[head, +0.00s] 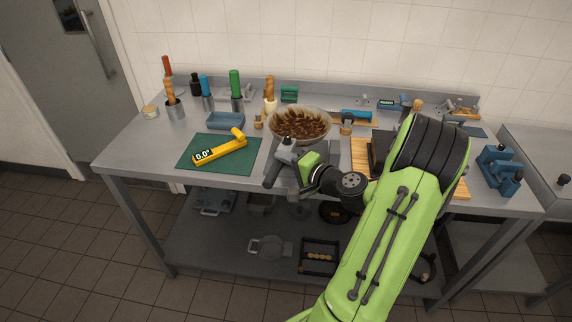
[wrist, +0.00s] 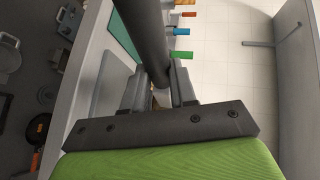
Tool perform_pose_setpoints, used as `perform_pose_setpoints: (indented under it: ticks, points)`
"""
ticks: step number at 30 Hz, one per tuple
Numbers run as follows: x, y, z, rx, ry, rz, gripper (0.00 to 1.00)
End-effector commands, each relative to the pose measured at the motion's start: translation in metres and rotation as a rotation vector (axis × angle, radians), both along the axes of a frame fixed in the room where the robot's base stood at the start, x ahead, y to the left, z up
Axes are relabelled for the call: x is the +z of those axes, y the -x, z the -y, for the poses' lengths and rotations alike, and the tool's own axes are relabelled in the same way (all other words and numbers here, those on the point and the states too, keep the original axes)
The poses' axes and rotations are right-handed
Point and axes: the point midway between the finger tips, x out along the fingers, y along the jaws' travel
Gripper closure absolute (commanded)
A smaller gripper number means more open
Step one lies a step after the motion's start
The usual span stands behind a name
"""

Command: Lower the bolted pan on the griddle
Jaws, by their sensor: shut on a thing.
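A round pan or bowl (head: 300,124) filled with brown pieces stands near the middle of the steel worktable, behind my gripper; its mounting is mostly hidden. I cannot make out any bolts or a separate griddle surface. My gripper (head: 274,171) is in front of it, at the table's front edge, shut on a dark grey bar. In the wrist view the thick round bar (wrist: 146,40) runs from the top edge down between the fingers of my gripper (wrist: 163,88). Where the bar joins the pan is hidden by my wrist and fingers.
A green mat (head: 207,165) with a yellow angle gauge (head: 219,149) reading 0.0° lies left of my gripper. A blue tray (head: 226,121) and several coloured-handled tools stand behind it. A wooden board (head: 360,152) lies to the right, partly behind my arm. A blue vise-like tool (head: 498,170) stands far right.

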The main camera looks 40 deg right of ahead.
Motion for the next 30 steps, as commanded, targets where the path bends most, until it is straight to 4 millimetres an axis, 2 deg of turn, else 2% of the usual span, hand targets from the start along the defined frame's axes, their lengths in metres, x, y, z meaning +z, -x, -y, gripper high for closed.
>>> perform_pose_setpoints:
  ticks: [5, 21, 30]
  points:
    - [0.005, -0.001, 0.000, 0.001, 0.005, 0.006, 1.00]
    - [0.043, -0.001, 0.000, 0.001, 0.005, 0.006, 1.00]
    - [0.042, -0.001, 0.000, 0.001, 0.005, 0.006, 1.00]
